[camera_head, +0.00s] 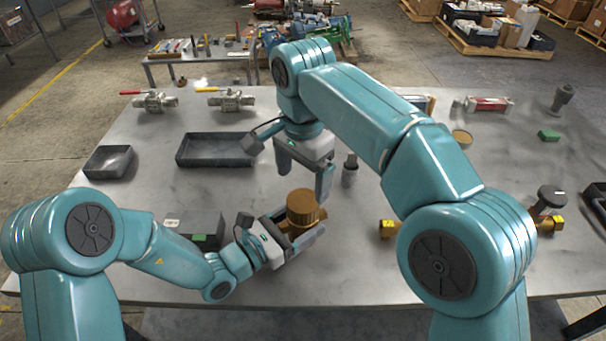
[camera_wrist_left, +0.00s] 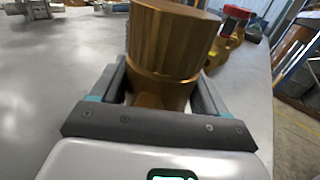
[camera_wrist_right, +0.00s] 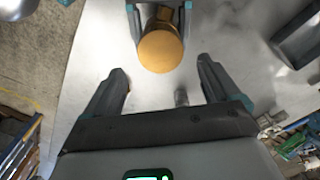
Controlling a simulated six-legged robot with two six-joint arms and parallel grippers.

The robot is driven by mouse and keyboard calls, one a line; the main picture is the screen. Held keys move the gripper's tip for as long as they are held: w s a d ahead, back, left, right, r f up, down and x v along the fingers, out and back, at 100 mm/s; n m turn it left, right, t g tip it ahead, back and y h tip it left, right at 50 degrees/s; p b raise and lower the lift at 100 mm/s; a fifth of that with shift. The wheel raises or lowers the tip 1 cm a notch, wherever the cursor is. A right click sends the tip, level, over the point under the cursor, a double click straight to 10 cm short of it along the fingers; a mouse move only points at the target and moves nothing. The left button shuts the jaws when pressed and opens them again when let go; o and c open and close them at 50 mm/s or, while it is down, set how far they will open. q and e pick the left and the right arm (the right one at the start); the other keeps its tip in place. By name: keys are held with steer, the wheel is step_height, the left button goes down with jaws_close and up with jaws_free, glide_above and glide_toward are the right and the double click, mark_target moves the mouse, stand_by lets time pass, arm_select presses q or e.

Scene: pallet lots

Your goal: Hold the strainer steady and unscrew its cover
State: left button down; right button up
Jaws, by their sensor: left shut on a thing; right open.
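The brass strainer (camera_head: 290,228) stands near the front middle of the table with its round ribbed cover (camera_head: 303,206) on top. My left gripper (camera_head: 297,238) is shut on the strainer's body from the left; the left wrist view shows its fingers on both sides of the body below the cover (camera_wrist_left: 170,45). My right gripper (camera_head: 305,172) is open and empty, above and behind the strainer. In the right wrist view the cover (camera_wrist_right: 160,50) lies beyond the open fingertips, apart from them.
Two dark trays (camera_head: 215,149) (camera_head: 108,162) and two steel valves (camera_head: 155,102) (camera_head: 231,100) stand on the left and back of the table. A grey box (camera_head: 196,228) is beside my left arm. Brass fittings (camera_head: 388,229) (camera_head: 548,205) lie to the right. A small metal cylinder (camera_head: 350,170) stands near my right gripper.

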mark_target(303, 200)
arm_select(q)
steer(key=shift+f, duration=0.1)
arm_select(e)
step_height(303, 200, down, 8)
steer(key=shift+r, duration=0.1)
arm_select(q)
steer(key=shift+a, duration=0.1)
arm_select(e)
steer(key=c, duration=1)
steer(key=n, duration=0.7)
steer(key=shift+c, duration=0.2)
steer(key=n, duration=1.6)
steer(key=shift+r, duration=0.2)
